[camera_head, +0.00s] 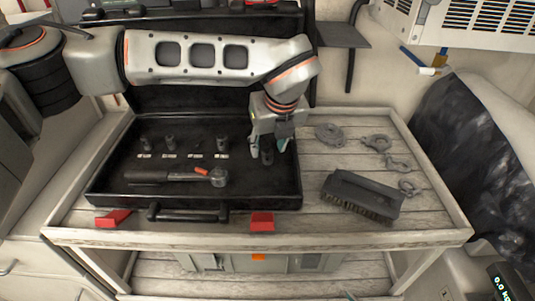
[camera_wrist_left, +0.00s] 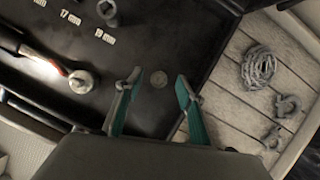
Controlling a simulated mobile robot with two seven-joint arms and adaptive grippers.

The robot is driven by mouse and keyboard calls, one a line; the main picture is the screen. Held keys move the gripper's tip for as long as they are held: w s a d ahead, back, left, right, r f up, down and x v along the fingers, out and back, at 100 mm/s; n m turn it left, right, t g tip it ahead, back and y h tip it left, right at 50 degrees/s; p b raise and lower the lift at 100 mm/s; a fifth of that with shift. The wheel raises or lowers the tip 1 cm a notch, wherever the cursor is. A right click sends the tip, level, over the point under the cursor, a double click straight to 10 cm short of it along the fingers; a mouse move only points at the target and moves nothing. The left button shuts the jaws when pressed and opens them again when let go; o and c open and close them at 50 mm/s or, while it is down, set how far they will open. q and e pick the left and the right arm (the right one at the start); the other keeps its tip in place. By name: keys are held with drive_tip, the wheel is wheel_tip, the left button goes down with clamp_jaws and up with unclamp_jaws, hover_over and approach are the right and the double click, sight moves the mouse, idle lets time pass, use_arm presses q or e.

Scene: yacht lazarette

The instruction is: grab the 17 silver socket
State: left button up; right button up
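A row of small sockets stands at the back of the black tool tray (camera_head: 230,185), each with a white label in front. By its place over the "17 mm" label (camera_wrist_left: 70,17), the 17 socket (camera_head: 195,145) is the third from the left in the head view; in the wrist view it is out of frame. The 19 socket (camera_wrist_left: 108,10) shows there, also in the head view (camera_head: 221,144). My left gripper (camera_head: 268,150) is open at the tray's right end, right of the row. My right gripper is not in view.
A ratchet (camera_head: 216,177) lies in front of the sockets. Red latches (camera_head: 262,222) and a handle (camera_head: 188,212) line the tray's front. Right of it, a brush (camera_head: 362,196), rope coil (camera_head: 328,133) and shackles (camera_head: 377,142) lie on the planked bench.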

use_arm(q)
drive_tip(key=shift+x, duration=1.4)
clamp_jaws()
drive_tip(key=shift+r, duration=0.1)
